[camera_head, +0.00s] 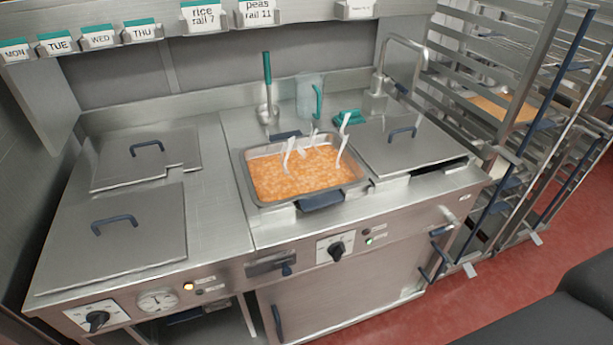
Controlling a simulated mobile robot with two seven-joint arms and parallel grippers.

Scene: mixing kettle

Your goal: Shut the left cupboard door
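Under the counter's left part is an open cupboard space (205,330) with a dark inside, cut off by the bottom edge of the view. To its right a steel door panel (345,290) with a dark blue upright handle (277,322) stands below the kettle front. I cannot tell whether this panel is the left cupboard's door or a separate door. No other door leaf shows clearly beside the opening. Neither of my grippers is in view.
A pan of orange food (305,172) with white utensils sits in the counter. Steel lids with blue handles lie at left (115,240) and right (405,145). Knobs (97,318) stick out of the front panel.

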